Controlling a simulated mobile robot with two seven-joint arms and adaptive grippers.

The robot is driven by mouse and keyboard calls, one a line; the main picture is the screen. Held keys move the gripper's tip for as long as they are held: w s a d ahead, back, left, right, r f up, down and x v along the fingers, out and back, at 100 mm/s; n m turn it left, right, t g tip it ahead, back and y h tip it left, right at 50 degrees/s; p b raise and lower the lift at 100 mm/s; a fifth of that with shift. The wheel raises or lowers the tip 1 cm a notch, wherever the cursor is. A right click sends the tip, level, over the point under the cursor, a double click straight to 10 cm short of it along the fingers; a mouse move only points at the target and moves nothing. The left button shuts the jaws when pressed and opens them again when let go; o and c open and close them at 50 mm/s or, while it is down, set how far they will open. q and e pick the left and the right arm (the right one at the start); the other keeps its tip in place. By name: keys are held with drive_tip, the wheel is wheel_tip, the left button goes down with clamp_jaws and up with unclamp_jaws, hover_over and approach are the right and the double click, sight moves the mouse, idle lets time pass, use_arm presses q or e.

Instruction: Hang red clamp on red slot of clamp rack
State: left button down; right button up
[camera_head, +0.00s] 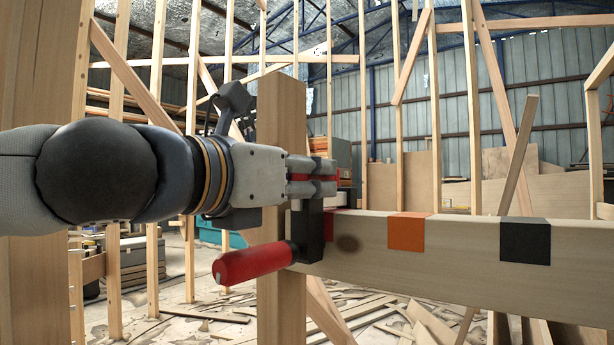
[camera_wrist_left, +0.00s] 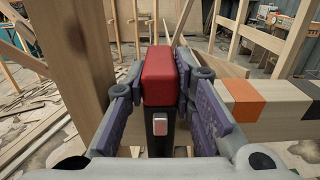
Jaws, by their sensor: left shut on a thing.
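The red clamp has a red handle (camera_head: 252,263) and a dark bar (camera_head: 308,228). My left gripper (camera_head: 322,177) is shut on the clamp and holds it upright, with the handle low and pointing left. In the left wrist view, the clamp's red end (camera_wrist_left: 159,76) sits between my left gripper's purple-padded fingers (camera_wrist_left: 165,100). The clamp rack is a pale wooden beam (camera_head: 460,240). Its red slot (camera_head: 327,226) is near the left end, partly hidden by the clamp. The clamp is at this end; I cannot tell if it touches. My right gripper is out of view.
The rack also has an orange slot (camera_head: 406,232) and a black slot (camera_head: 525,241) to the right, both empty. A thick wooden post (camera_head: 282,110) stands behind the gripper. Loose planks (camera_head: 370,315) lie on the floor below. The space above the beam's right part is free.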

use_arm(q)
drive_tip(key=shift+f, duration=0.15)
drive_tip(key=c, duration=1.3)
unclamp_jaws()
drive_tip(key=shift+f, duration=0.1)
drive_tip(key=v, duration=1.2)
